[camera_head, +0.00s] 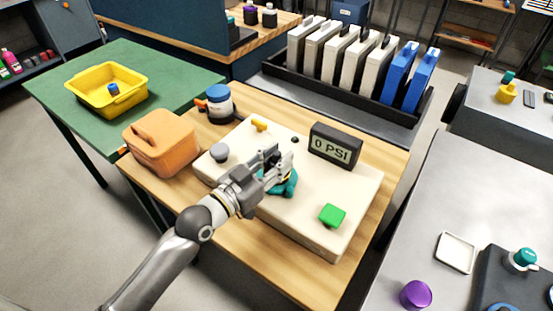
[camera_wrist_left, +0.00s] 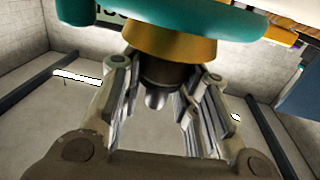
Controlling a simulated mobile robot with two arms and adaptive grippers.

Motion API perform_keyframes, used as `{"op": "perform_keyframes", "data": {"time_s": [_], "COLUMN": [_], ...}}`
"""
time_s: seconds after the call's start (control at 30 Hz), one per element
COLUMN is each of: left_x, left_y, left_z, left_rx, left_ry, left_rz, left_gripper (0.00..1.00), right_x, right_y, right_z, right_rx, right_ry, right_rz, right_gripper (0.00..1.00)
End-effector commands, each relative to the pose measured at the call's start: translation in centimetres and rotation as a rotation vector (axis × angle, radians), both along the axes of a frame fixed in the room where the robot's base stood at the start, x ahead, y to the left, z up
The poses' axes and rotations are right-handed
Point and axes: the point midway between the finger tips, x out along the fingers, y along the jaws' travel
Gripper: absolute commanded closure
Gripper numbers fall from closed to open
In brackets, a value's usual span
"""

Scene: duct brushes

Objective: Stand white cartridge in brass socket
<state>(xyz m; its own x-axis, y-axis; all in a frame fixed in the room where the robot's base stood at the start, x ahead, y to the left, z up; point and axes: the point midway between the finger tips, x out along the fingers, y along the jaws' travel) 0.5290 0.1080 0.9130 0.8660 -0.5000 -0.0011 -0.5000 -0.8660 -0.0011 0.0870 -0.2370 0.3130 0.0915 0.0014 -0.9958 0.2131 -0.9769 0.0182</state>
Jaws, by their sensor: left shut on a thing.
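My left gripper (camera_head: 277,165) is over the middle of the cream board, right at the teal mount (camera_head: 286,187). In the left wrist view the teal mount (camera_wrist_left: 180,22) fills the top, with the brass socket (camera_wrist_left: 185,45) on it. A short cylinder (camera_wrist_left: 158,73), dark in shadow with a greyer rounded end, sits against the brass between my fingers. I take it for the white cartridge, though its colour does not show clearly. The fingers are shut on it. The fingers hide most of the socket and cartridge in the head view. I do not see my right gripper.
The cream board (camera_head: 312,228) on the wooden table carries a pressure display (camera_head: 336,146) reading "0 PSI", a green block (camera_head: 332,215), a grey knob (camera_head: 219,152) and a yellow piece (camera_head: 259,124). An orange case (camera_head: 160,142) and a blue-topped jar (camera_head: 219,103) stand at the left.

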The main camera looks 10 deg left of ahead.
Motion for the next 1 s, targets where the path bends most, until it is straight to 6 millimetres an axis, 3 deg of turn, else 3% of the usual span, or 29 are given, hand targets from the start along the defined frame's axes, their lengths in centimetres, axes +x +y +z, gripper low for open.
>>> {"op": "perform_keyframes", "data": {"time_s": [0.17, 0.2, 0.37, 0.77, 1.0], "left_x": [0.0, 0.0, 0.0, 0.0, -3.1], "left_y": [0.0, 0.0, 0.0, 0.0, 1.7], "left_z": [-0.6, -0.7, -0.6, 0.2, -0.2], "left_rx": [0.000, 0.000, 0.000, -0.001, 0.004], "left_ry": [0.000, 0.000, 0.000, 0.000, 0.002], "left_rz": [-0.001, -0.001, 0.000, 0.000, -0.001], "left_gripper": [0.94, 0.69, 0.49, 0.49, 0.49], "right_x": [-0.1, -0.1, -0.1, -0.1, -0.1], "right_y": [0.0, 0.0, 0.1, 0.4, 0.4], "right_z": [-0.4, -0.4, -0.3, 0.1, -0.4], "right_rx": [0.000, 0.000, 0.001, 0.004, 0.004], "right_ry": [0.001, 0.001, 0.001, 0.001, 0.001], "right_rz": [0.000, -0.001, -0.001, -0.002, -0.002], "right_gripper": [1.00, 1.00, 1.00, 1.00, 1.00]}}
